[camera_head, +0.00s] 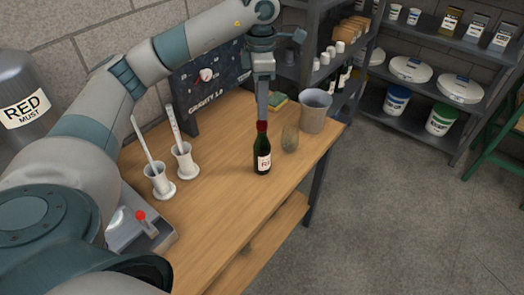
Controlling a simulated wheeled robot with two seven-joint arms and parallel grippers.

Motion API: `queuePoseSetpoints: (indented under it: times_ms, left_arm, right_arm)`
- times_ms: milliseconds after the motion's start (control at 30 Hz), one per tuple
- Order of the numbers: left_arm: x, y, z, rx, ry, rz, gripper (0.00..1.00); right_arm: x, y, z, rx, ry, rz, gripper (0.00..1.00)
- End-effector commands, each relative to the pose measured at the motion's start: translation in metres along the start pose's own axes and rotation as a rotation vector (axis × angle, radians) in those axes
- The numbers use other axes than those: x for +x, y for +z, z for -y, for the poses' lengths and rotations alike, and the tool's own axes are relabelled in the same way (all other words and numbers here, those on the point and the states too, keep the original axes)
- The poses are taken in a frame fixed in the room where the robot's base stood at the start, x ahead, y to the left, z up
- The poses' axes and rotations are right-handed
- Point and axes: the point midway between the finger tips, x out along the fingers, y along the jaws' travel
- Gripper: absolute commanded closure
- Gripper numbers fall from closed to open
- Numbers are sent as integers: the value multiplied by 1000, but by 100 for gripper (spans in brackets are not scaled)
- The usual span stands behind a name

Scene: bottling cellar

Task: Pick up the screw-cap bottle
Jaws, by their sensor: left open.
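The screw-cap bottle (262,148) is dark green with a red cap and a pale label. It stands upright near the right side of the wooden table (215,200). My left gripper (263,112) points down right above it, with its fingertips at the cap's level or just above. The fingers are open but seen edge-on, so I cannot tell whether they straddle the cap. My right gripper is out of view.
A small clear glass (290,139) stands close to the right of the bottle, with a grey bucket (314,110) and a sponge (278,99) behind. Shelves (345,85) rise behind.

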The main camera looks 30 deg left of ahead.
Motion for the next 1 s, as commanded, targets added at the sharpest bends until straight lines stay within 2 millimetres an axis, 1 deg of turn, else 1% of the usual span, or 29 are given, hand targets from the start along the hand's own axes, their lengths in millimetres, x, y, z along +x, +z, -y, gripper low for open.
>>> queuePoseSetpoints:
  times_ms: [33, 167, 300, 400, 767, 867, 1000]
  left_arm:
    - [6, 0, 0, -1, -2, -2, 53]
    - [23, 0, 0, -1, -1, -1, 53]
    - [39, 0, 0, -1, -1, -1, 53]
    - [44, 0, 0, 0, 0, 1, 53]
    - [46, 0, 0, 0, 0, 1, 53]
    - [49, 0, 1, 0, -1, -1, 53]
    - [61, 1, 2, 0, -2, -2, 53]
  right_arm:
    - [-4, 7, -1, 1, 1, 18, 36]
    - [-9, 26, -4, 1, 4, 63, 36]
    - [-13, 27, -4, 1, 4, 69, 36]
    - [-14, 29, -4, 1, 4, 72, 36]
    - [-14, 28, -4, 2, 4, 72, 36]
    - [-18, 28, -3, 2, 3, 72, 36]
    - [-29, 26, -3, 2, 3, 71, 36]
